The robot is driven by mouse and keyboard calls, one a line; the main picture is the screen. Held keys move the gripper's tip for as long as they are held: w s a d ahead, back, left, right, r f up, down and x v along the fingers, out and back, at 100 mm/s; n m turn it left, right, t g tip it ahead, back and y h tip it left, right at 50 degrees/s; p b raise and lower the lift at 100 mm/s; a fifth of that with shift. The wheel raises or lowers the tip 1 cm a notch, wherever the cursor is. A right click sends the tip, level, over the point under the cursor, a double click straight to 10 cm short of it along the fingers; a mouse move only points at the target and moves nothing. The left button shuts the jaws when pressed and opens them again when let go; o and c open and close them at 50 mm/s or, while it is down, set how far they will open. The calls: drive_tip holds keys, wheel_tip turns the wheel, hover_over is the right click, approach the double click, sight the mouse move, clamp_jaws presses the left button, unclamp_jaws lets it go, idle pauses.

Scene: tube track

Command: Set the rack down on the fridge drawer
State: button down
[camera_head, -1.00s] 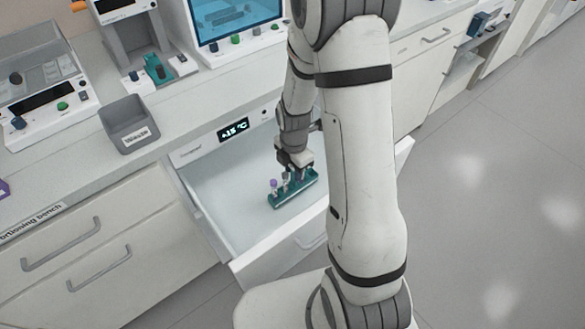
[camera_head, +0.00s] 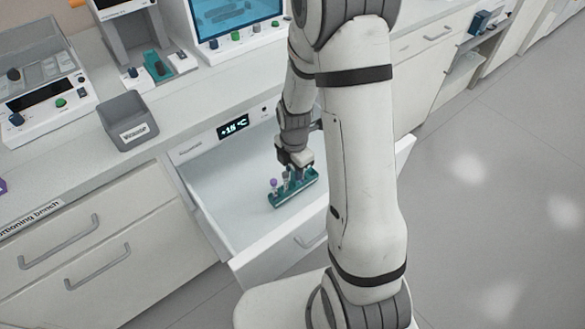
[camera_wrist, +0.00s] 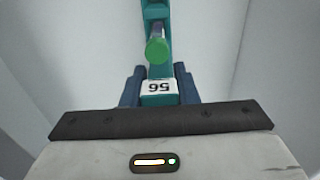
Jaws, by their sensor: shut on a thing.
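The teal rack (camera_head: 292,193) with tubes is inside the open fridge drawer (camera_head: 240,225). A purple-capped tube (camera_head: 273,184) stands at its left end. In the wrist view the rack (camera_wrist: 156,12) runs away from my gripper, with a green-capped tube (camera_wrist: 157,50) and a white label reading 56 (camera_wrist: 159,87). My gripper (camera_head: 296,168) is over the rack, and its blue fingers (camera_wrist: 159,88) are shut on it at the label. The rack looks low and level in the drawer; I cannot tell whether its underside touches the drawer floor.
The drawer's walls surround the rack, with bare floor to its left. The fridge display (camera_head: 233,128) reads about +15 °C. A grey bin (camera_head: 128,121) stands on the bench above. My arm hides the drawer's right part.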

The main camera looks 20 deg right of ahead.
drive_tip(key=shift+f, duration=0.15)
drive_tip(key=shift+f+b, duration=0.2)
drive_tip(key=shift+b, duration=0.1)
idle(0.3)
drive_tip(key=c, duration=1.1)
unclamp_jaws()
drive_tip(key=shift+o, duration=0.2)
wheel_tip(320, 180, up, 8)
drive_tip(key=shift+f+p, duration=0.1)
drive_tip(key=shift+p, duration=0.35)
